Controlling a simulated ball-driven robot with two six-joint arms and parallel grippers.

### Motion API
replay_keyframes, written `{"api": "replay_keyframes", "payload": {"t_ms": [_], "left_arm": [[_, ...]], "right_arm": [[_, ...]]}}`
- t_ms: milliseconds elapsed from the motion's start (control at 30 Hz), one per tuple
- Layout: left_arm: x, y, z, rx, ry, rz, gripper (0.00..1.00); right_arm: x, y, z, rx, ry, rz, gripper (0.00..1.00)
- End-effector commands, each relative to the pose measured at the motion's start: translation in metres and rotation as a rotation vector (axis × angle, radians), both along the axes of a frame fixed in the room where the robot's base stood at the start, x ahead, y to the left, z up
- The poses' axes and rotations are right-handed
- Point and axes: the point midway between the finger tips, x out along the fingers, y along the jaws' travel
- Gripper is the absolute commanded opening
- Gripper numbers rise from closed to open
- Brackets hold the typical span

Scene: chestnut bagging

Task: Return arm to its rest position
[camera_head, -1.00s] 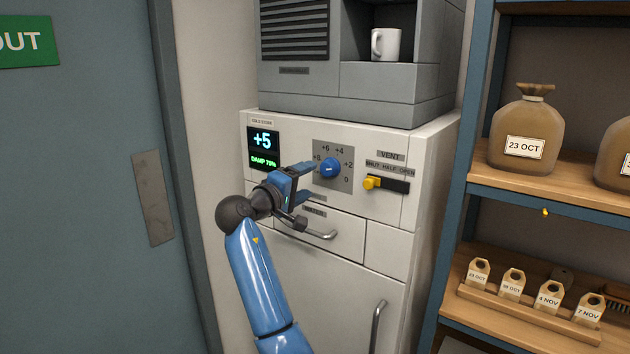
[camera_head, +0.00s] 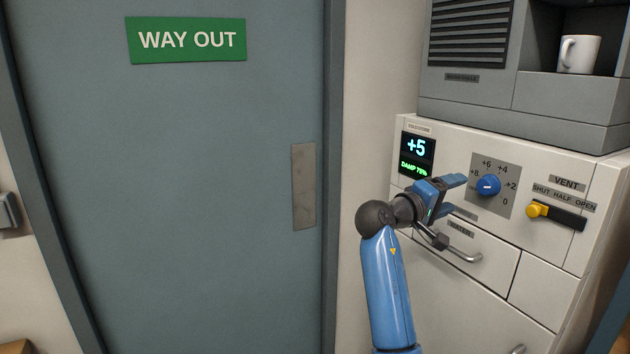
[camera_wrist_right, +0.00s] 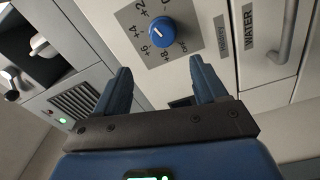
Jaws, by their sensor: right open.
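My right gripper (camera_head: 470,197) is open and empty, just left of the blue dial (camera_head: 488,185) on the white cold-store front (camera_head: 540,160). In the right wrist view the dial (camera_wrist_right: 160,35) shows beyond and between the two spread fingers (camera_wrist_right: 160,68), apart from them. My right arm (camera_head: 385,285) comes up from below, bent at a dark ball joint. My left gripper is out of view.
The display (camera_head: 417,150) reads +5 and a damp figure. The yellow vent knob (camera_head: 537,210) sits at the slot's left end. A drawer handle (camera_head: 458,248) juts out below the gripper. A cup (camera_head: 578,54) stands above. The blue door (camera_head: 230,170) fills the left.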

Motion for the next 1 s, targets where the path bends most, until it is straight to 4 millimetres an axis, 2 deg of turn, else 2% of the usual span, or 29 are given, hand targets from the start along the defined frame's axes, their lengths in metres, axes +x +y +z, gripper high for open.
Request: {"api": "replay_keyframes", "payload": {"t_ms": [233, 367, 533, 667, 867, 1000], "left_arm": [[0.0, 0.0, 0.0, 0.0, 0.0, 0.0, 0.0], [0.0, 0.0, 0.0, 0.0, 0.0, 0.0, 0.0], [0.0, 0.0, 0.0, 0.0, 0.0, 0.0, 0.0], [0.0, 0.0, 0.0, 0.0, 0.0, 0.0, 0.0], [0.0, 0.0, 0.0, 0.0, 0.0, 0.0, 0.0], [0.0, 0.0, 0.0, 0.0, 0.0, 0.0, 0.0]], "right_arm": [[0.031, 0.028, 0.037, -0.02, -0.239, 0.27, 0.71], [0.044, 0.055, 0.028, -0.001, -0.37, 0.478, 0.71], [0.044, 0.092, -0.017, 0.069, -0.502, 0.744, 0.71], [0.028, 0.117, -0.065, 0.16, -0.585, 0.925, 0.71], [-0.022, 0.146, -0.139, 0.347, -0.701, 1.145, 0.71], [-0.069, 0.156, -0.183, 0.488, -0.772, 1.242, 0.71]]}}
